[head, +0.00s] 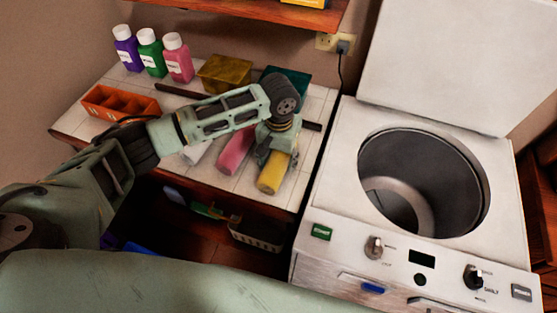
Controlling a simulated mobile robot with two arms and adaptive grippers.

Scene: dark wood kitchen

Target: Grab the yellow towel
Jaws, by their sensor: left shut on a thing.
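The yellow towel (270,177) is a rolled cylinder lying on the white tiled counter near its front edge. My left gripper (278,145) reaches down from above onto its back part and is shut on it. The gripper and wrist hide the back end of the towel. The towel appears to rest on the counter still. A pink rolled towel (235,152) lies just left of it, and a white one (197,150) lies further left, partly hidden under my left arm. My right gripper does not show.
Left on the counter are an orange tray (120,103) and purple, green and pink bottles (150,55). A yellow box (225,73) and a teal box (287,80) stand behind my arm. A washing machine (340,215) with its lid open stands at right. A shelf (250,10) hangs above.

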